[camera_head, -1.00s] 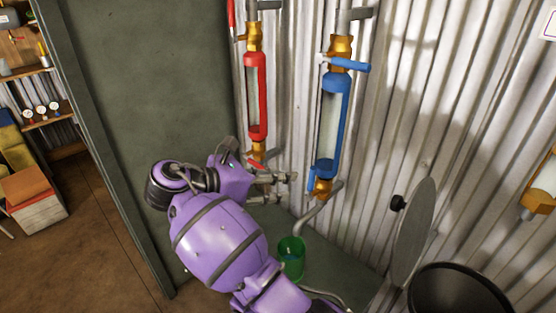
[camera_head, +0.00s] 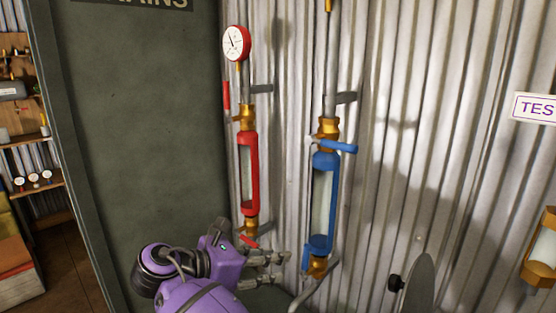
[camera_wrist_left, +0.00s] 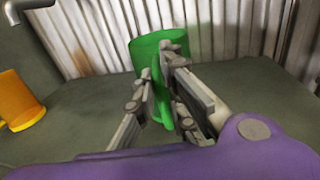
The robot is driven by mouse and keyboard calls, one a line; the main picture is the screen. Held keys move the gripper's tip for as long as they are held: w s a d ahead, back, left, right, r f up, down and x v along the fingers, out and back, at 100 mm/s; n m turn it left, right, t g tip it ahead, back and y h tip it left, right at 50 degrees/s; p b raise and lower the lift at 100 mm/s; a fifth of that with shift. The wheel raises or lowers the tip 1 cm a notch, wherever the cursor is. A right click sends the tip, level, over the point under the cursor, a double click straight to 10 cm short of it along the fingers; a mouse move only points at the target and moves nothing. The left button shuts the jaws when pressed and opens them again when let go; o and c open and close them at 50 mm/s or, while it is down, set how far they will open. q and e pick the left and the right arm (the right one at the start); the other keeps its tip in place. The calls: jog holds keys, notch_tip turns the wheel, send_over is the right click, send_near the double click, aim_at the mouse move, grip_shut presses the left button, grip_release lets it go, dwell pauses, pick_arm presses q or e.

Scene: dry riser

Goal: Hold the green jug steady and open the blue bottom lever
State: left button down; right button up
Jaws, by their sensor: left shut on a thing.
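The jug is below the head view. A blue top lever (camera_head: 340,146) sticks out to the right.
A red-framed tube (camera_head: 249,175) with a gauge (camera_head: 236,43) stands left of the blue one, its red bottom lever (camera_head: 249,242) close above my right gripper. Corrugated wall lies behind. A grey disc (camera_head: 420,285) is at lower right. An orange cup (camera_wrist_left: 20,100) stands left of the jug.

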pick_arm(q)
jog(key=shift+s+a+f, duration=0.1)
jog(key=shift+s+f, duration=0.05)
jog(key=shift+f, duration=0.1)
jog(key=c, duration=1.7)
grip_release()
jog(key=shift+c, duration=0.2)
